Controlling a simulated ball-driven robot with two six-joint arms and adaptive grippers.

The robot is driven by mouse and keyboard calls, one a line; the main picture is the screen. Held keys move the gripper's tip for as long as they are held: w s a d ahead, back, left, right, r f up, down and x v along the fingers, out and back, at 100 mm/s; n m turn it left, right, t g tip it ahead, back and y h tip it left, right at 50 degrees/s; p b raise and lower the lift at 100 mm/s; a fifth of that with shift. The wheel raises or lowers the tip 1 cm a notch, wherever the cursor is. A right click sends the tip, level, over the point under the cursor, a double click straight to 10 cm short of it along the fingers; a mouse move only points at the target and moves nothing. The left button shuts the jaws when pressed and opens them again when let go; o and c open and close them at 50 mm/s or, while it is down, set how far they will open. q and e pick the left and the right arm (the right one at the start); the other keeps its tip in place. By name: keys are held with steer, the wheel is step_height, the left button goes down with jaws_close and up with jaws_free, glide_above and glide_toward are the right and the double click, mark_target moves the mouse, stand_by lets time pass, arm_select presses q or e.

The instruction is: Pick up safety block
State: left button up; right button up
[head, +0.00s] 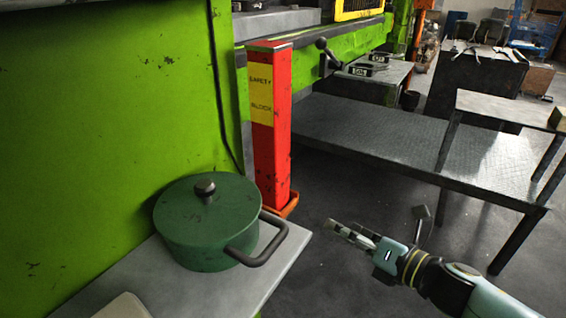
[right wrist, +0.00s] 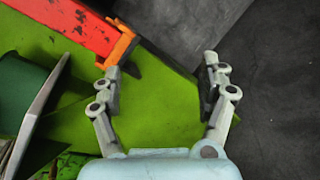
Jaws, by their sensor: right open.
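The safety block (head: 272,165) is a tall red post with yellow labels, standing upright against the green press in the head view. Its foot sits in an orange holder (head: 287,206). In the right wrist view the red block (right wrist: 72,22) shows at the upper left, with the orange holder (right wrist: 121,44) at its end. My right gripper (head: 377,218) is open and empty, to the right of the block's lower end and apart from it. In the right wrist view its spread fingers (right wrist: 162,65) have nothing between them. My left gripper is not in view.
A green pot (head: 205,225) with a side handle stands on a grey shelf (head: 190,290), left of the block's foot. The green press wall (head: 100,120) fills the left. A lever (head: 327,50) projects right of the block. A low metal table (head: 400,140) stands behind; open floor lies between.

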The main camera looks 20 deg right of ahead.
mark_target(284, 137)
steer(key=w+a+r+n+y+p, duration=0.1)
steer(key=w+a+r+n+y, duration=0.15)
steer(key=r+n, duration=0.5)
steer(key=w+a+r+n+y+p, duration=0.1)
steer(key=a+r+n+y, duration=0.3)
steer(key=r, duration=0.7)
steer(key=w, duration=0.1)
steer(key=w+a, duration=0.1)
steer(key=w+a+n+h, duration=0.1)
steer(key=shift+w+f+g+p, duration=0.15)
steer(key=shift+w+g+p, duration=0.05)
steer(key=shift+g+p, duration=0.15)
steer(key=p+x, duration=0.1)
steer(key=x, duration=0.4)
steer(key=shift+w+a+p, duration=0.1)
steer(key=shift+w+p, duration=0.15)
steer(key=shift+p, duration=0.05)
jaws_close()
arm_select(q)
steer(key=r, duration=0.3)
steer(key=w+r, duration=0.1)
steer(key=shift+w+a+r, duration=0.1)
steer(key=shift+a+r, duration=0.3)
